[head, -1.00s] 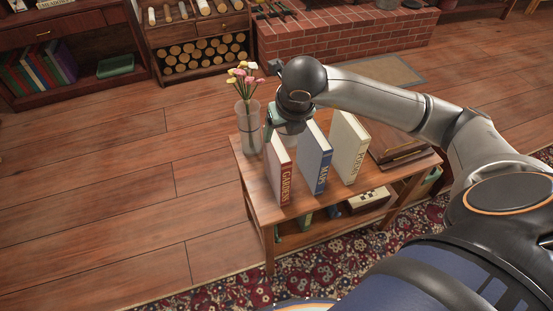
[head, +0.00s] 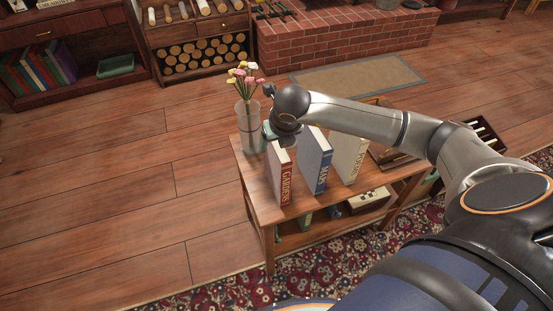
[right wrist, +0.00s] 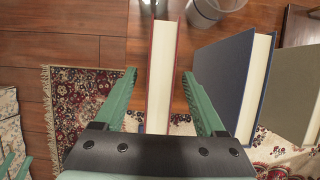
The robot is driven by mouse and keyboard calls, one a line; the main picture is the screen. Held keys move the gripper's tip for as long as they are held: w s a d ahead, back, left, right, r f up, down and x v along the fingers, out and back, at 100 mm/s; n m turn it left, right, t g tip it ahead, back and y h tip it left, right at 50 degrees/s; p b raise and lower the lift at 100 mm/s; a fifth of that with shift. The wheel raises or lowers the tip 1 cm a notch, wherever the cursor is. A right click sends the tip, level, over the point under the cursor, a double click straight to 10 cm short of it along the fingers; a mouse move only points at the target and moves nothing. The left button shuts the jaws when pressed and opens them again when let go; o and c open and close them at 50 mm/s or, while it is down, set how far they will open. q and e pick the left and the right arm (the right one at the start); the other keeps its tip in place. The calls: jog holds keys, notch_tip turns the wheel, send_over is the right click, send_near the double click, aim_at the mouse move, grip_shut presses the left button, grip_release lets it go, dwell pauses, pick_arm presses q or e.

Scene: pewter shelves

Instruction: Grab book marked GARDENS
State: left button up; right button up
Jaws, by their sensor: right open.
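The book marked GARDENS (head: 283,178) stands upright at the left of a row of three on a small wooden table (head: 257,198), its red spine facing me. In the right wrist view its page edge (right wrist: 162,75) lies between the two green fingers of my right gripper (right wrist: 160,95). The fingers are open, one on each side, with visible gaps. In the head view the wrist is above the back of this book and hides the fingers. The blue MAPS book (head: 317,165) stands just to its right; the right finger is between them.
A third book, cream and olive (head: 349,158), stands right of MAPS. A glass vase with flowers (head: 240,137) stands close behind GARDENS on the left. A wooden box lies at the table's right, partly hidden by my arm. Floor to the left is clear.

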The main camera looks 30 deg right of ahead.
jog(key=shift+f+b, duration=0.25)
jog(key=shift+b, duration=0.2)
dwell(0.5)
grip_shut()
dwell(0.4)
dwell(0.8)
jog(key=shift+r, duration=0.1)
